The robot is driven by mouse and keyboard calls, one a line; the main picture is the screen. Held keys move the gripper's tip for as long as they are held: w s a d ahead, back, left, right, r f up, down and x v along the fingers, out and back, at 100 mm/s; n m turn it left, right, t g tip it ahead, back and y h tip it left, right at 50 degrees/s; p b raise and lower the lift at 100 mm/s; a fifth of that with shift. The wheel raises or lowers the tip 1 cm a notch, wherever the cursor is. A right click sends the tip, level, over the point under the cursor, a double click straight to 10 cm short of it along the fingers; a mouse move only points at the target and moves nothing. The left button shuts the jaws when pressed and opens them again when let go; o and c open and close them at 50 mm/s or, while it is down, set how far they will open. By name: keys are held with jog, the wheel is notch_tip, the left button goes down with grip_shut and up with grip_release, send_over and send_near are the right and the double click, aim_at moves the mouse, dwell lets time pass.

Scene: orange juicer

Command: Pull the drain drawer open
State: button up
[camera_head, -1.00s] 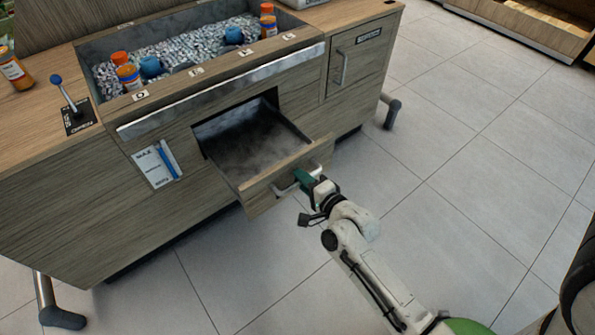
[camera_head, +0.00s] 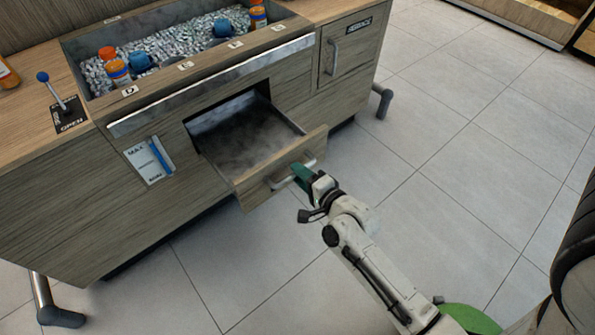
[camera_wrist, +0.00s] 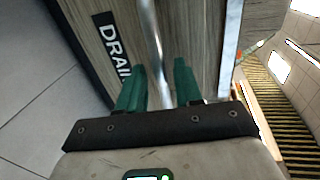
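The drain drawer (camera_head: 247,152) is pulled well out of the wooden cabinet, its grey inside visible and empty-looking. Its metal handle (camera_head: 281,182) runs across the drawer front. My gripper (camera_head: 296,172) is at the handle. In the wrist view, the handle bar (camera_wrist: 152,40) passes between the two green fingers of my gripper (camera_wrist: 158,75), with narrow gaps seeming to show on both sides. The fingers look open around the bar. A black label (camera_wrist: 112,45) reading "DRAIN" shows on the drawer front (camera_wrist: 185,30) beside the handle.
The cabinet (camera_head: 75,195) holds a tray of pale pebble-like pieces (camera_head: 185,45) with bottles and blue cups. A lever (camera_head: 58,92) stands beside an "OPEN" label. Another handled door (camera_head: 348,62) is at right. Cabinet feet (camera_head: 381,100) stick out. Tiled floor (camera_head: 450,160) is clear at right.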

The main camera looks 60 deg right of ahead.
jog(key=p+v, duration=0.1)
jog(key=v, duration=0.8)
dwell(0.3)
jog(key=w+a+f+n+g+y, duration=0.1)
jog(key=a+f+n+g+y, duration=0.3)
jog(key=a+n, duration=0.6)
jog(key=s+r+n+g, duration=0.3)
jog(key=s+n+g, duration=0.6)
jog(key=n+g, duration=0.15)
notch_tip(320, 180, up, 20)
jog(key=p, duration=1.9)
jog(key=shift+s+f, duration=0.2)
jog(key=shift+s, duration=0.2)
